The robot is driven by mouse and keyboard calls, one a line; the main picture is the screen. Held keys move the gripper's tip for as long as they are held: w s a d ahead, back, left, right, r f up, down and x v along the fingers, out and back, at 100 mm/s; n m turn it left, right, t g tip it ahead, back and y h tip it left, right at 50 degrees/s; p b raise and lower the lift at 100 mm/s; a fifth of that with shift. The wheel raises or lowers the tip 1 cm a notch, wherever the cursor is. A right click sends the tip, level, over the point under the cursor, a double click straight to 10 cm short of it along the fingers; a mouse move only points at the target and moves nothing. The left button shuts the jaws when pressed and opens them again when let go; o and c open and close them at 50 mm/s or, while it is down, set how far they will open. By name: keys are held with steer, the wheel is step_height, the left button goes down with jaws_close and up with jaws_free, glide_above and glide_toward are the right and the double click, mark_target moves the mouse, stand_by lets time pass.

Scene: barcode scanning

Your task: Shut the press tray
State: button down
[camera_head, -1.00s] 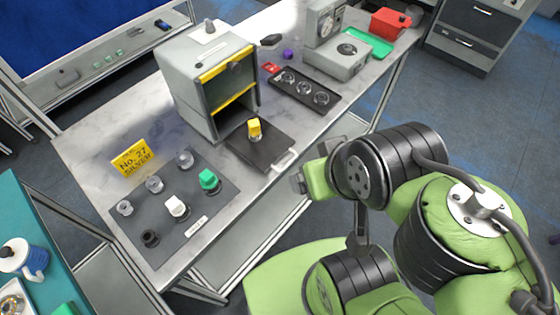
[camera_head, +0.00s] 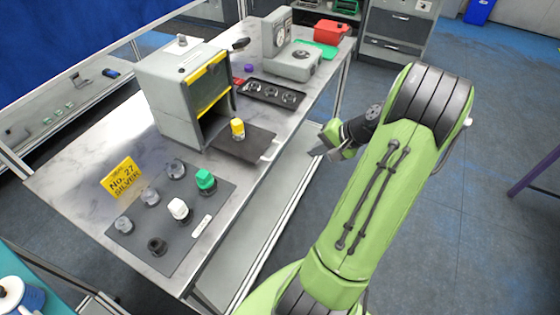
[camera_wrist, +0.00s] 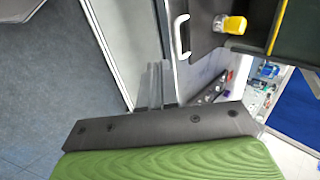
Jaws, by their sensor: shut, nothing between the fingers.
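The grey press (camera_head: 160,90) stands on the marble-topped table with its yellow-edged front opening facing right. Its dark tray (camera_head: 258,140) is pulled out, with a yellow-topped piece (camera_head: 238,128) standing on it near the opening. A pale handle (camera_head: 270,150) is on the tray's outer edge. The wrist view also shows the handle (camera_wrist: 181,36), tray (camera_wrist: 203,38) and yellow-topped piece (camera_wrist: 232,25). My gripper (camera_head: 318,146) is to the right of the handle, apart from it, beyond the table edge. Its fingers (camera_wrist: 156,85) are together and empty in the wrist view.
A dark mat (camera_head: 150,225) with several knobbed pieces lies at the near left, beside a yellow sign (camera_head: 122,178). A black tray with round parts (camera_head: 270,92) lies behind the press tray. A grey gauge device (camera_head: 293,62) stands farther back. Floor to the right is open.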

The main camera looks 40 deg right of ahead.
mark_target(234, 135)
steer(key=w+r+b+x, duration=0.1)
steer(key=x, duration=1.1)
steer(key=shift+w+a, duration=0.3)
steer(key=shift+w, duration=0.25)
steer(key=shift+w, duration=0.1)
steer(key=w+a, duration=0.2)
steer(key=w, duration=0.3)
steer(key=w+a, duration=0.2)
steer(key=w, duration=0.4)
steer(key=w+a, duration=0.2)
steer(key=w, duration=0.3)
steer(key=shift+w, duration=0.3)
steer(key=shift+r, duration=0.1)
